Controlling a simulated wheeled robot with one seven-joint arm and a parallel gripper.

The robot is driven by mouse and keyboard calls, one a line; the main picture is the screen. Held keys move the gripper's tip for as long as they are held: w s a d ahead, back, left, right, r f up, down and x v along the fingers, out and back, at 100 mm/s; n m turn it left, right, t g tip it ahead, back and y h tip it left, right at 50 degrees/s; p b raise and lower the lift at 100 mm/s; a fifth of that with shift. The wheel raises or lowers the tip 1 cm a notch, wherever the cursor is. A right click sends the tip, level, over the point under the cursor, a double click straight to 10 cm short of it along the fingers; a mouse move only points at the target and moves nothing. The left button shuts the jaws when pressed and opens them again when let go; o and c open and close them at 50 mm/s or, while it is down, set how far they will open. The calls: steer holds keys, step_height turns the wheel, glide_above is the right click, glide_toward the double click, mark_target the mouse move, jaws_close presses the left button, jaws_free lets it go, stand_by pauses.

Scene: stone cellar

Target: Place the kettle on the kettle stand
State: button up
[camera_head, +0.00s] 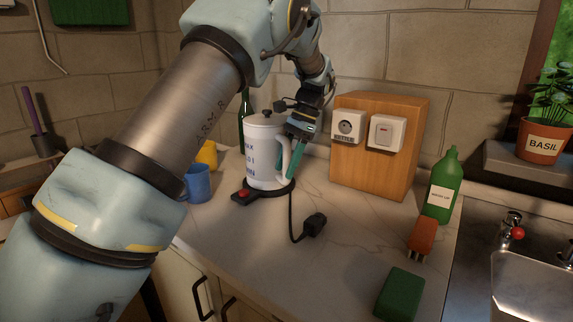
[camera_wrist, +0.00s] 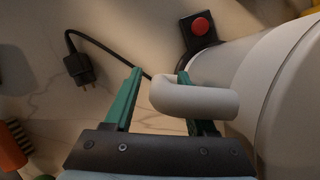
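The white kettle (camera_head: 263,155), with blue lettering and a dark lid knob, stands upright over the black kettle stand (camera_head: 240,197) and appears to rest on it. The stand's red button shows at its front left, and also in the wrist view (camera_wrist: 200,27). My gripper (camera_head: 297,165) is at the right side of the kettle, at its handle. In the wrist view its green fingers (camera_wrist: 160,100) are spread, with the white handle (camera_wrist: 195,98) over the right finger and a visible gap to the left finger. The handle hides part of the right finger.
A black cord runs from the stand to a loose plug (camera_head: 314,225). Blue mug (camera_head: 198,184) and yellow mug (camera_head: 207,154) stand left of the kettle. A wooden box with sockets (camera_head: 372,165), green bottle (camera_head: 442,185), brush (camera_head: 422,236) and green sponge (camera_head: 399,294) are to the right.

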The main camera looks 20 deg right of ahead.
steer(key=v, duration=1.2)
steer(key=shift+b, duration=0.45)
steer(key=shift+r, duration=0.1)
